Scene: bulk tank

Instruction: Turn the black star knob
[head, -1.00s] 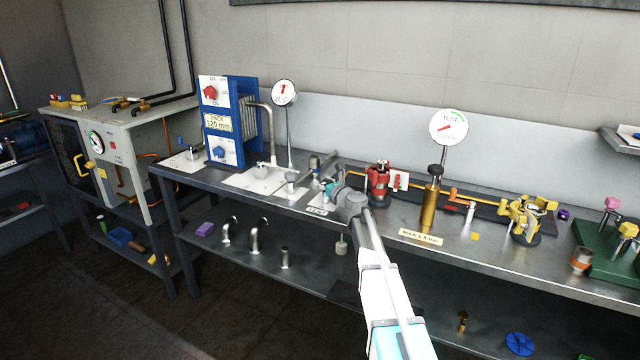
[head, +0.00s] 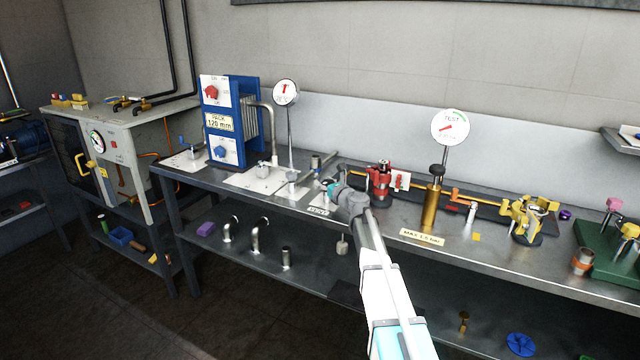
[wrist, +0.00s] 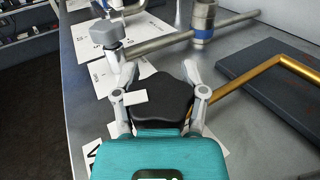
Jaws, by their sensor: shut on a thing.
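The black star knob (wrist: 160,102) shows in the wrist view, directly in front of the teal body of my gripper (wrist: 160,78). The grey fingers lie on its left and right sides, and my gripper is shut on it. A small white mark is on the knob's upper left. What lies under the knob is hidden. In the head view my gripper (head: 327,187) is over the bench near its front edge, and the knob cannot be made out there.
A silver pipe with a blue-banded fitting (wrist: 203,22) crosses just beyond the knob. A grey-capped valve (wrist: 107,33) stands close to the left finger. A brass pipe (wrist: 270,66) and dark plate are at right. The red valve (head: 379,185) stands right of my gripper.

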